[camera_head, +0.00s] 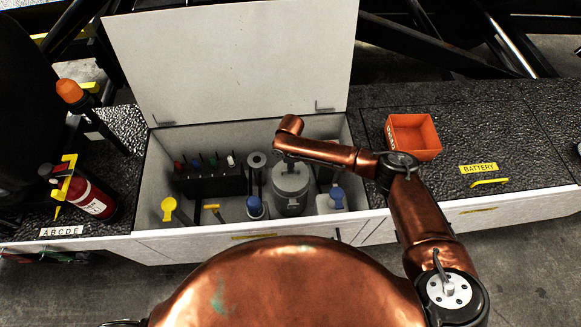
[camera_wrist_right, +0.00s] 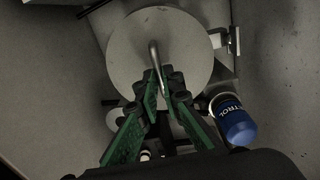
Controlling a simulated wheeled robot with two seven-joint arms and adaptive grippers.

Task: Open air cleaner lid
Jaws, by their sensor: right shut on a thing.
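The air cleaner (camera_head: 291,190) is a grey round canister standing in the open white compartment. Its round flat grey lid (camera_wrist_right: 130,60) fills the upper middle of the right wrist view, with a thin bent metal handle (camera_wrist_right: 154,52) on it. A metal latch (camera_wrist_right: 228,40) shows at the lid's right edge. My right gripper (camera_wrist_right: 163,88) has green fingers and is shut on the lower end of the handle. In the head view my right forearm reaches over the canister and hides part of its top. The lid appears to sit on the canister. My left gripper is not in view.
The compartment's white cover (camera_head: 235,60) stands open behind. A blue-capped bottle (camera_wrist_right: 235,122) is close right of the gripper. A dark rack (camera_head: 208,180), a yellow funnel (camera_head: 169,206) and another blue-capped container (camera_head: 254,206) are left. An orange bin (camera_head: 413,137) sits right.

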